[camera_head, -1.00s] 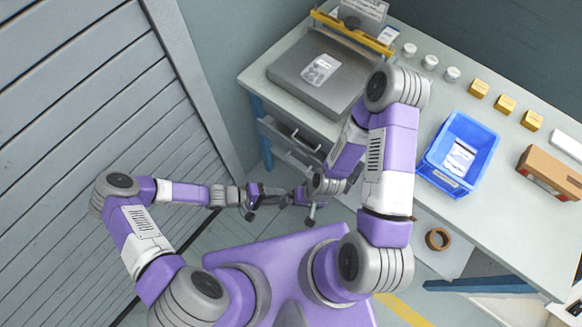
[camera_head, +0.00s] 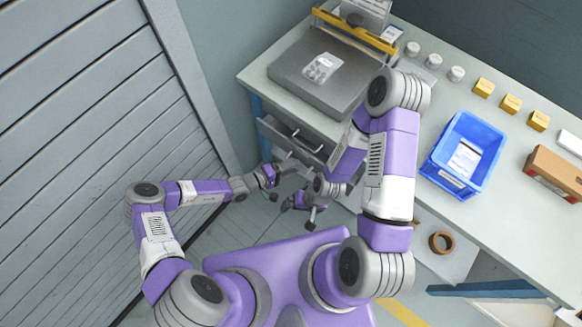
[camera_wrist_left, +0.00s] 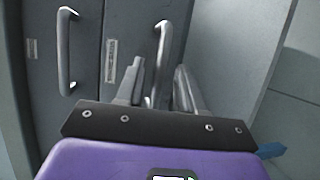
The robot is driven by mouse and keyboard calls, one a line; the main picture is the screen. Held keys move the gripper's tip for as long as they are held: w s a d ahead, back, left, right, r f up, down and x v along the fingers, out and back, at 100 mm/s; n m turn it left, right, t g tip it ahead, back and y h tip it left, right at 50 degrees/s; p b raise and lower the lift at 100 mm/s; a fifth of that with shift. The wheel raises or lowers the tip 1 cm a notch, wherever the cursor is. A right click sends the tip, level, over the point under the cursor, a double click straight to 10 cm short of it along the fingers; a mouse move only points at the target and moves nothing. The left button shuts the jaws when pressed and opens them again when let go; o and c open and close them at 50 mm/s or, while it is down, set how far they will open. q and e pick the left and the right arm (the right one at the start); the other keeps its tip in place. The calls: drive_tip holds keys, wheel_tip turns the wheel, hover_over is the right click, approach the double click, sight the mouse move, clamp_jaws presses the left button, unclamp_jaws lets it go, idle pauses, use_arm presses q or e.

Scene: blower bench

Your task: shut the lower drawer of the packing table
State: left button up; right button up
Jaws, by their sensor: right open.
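The packing table (camera_head: 395,128) has two grey drawers under its left end. The upper drawer (camera_head: 282,131) shows its bar handle in the head view. The lower drawer (camera_head: 289,160) is below it, partly hidden by my arms; how far it stands out I cannot tell. My left gripper (camera_head: 283,168) is open in front of the lower drawer. In the left wrist view, its fingers (camera_wrist_left: 160,85) are apart, with a drawer handle (camera_wrist_left: 163,45) showing between them; contact is unclear. Another drawer handle (camera_wrist_left: 65,50) is further left. My right gripper (camera_head: 297,205) is open and empty nearby.
On the table are a grey flat block (camera_head: 310,85), a blue bin (camera_head: 445,180), a brown box (camera_head: 548,172), and several white jars and yellow blocks. A tape roll (camera_head: 441,242) lies below. A slatted shutter (camera_head: 80,120) closes off the left.

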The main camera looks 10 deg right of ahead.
sight(300, 158)
use_arm(q)
clamp_jaws()
idle(0.3)
drive_tip(key=w+d, duration=0.2)
drive_tip(key=d, duration=0.1)
drive_tip(key=shift+w+d, duration=0.15)
drive_tip(key=shift+w, duration=0.1)
drive_tip(key=shift+r, duration=0.1)
unclamp_jaws()
drive_tip(key=shift+w+d, duration=0.1)
